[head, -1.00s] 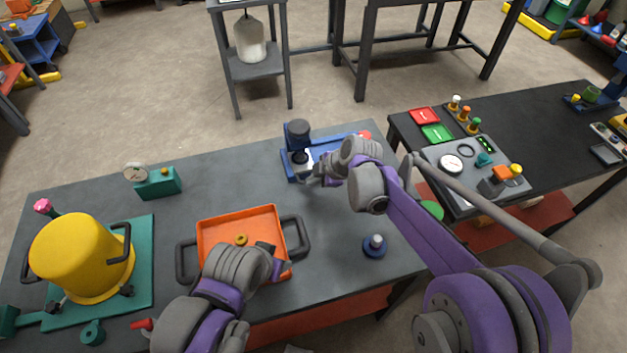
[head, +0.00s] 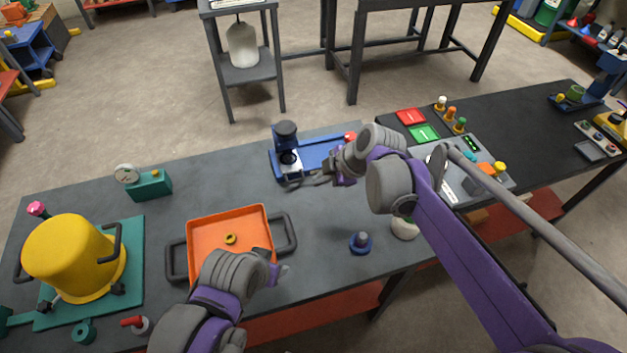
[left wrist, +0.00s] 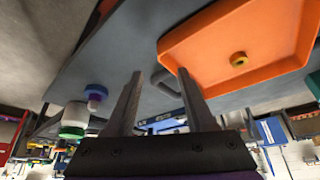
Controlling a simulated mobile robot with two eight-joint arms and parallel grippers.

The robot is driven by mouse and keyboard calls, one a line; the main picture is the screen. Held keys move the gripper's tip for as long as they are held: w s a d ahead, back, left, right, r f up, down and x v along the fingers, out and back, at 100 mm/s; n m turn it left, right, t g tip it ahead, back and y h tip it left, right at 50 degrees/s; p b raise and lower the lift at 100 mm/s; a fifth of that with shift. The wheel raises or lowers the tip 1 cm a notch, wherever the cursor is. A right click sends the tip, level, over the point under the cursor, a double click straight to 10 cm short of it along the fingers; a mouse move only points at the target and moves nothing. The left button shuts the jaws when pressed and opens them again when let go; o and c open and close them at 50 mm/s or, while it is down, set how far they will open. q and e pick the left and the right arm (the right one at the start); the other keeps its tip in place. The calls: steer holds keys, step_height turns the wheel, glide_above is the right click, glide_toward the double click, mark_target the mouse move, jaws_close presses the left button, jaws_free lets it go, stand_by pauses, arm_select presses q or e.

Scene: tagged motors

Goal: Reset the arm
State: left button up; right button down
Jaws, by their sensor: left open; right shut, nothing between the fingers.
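My left gripper (head: 280,273) is at the front right corner of the orange tray (head: 203,238). In the left wrist view the left gripper (left wrist: 166,95) has its two dark fingers wide apart with nothing between them. The tray (left wrist: 205,75) shows beyond the fingers there, with a small yellow ring (left wrist: 238,59) in it.
A blue peg-like part (head: 360,242) stands on the grey table between my arms. A yellow pot (head: 72,258) stands on a green plate at the left. A teal gauge block (head: 148,185) is behind. A panel with buttons (head: 470,170) lies on the right table.

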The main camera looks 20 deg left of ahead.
steer(key=shift+d+r, duration=0.1)
steer(key=shift+r, duration=0.15)
steer(key=s+d+f+m+t+h, duration=0.1)
steer(key=s+d+m+h, duration=0.1)
steer(key=s+d+m, duration=0.5)
steer(key=s+d+f+m+t+h+p, duration=0.1)
steer(key=s+d+m, duration=0.5)
steer(key=d, duration=0.7)
steer(key=s+d+f+m+t+h+p, duration=0.1)
steer(key=s+d+m+h, duration=0.2)
steer(key=s+d+m, duration=0.4)
steer(key=d+m, duration=0.3)
steer(key=shift+s+f, duration=0.25)
steer(key=shift+s, duration=0.1)
steer(key=shift+d, duration=0.1)
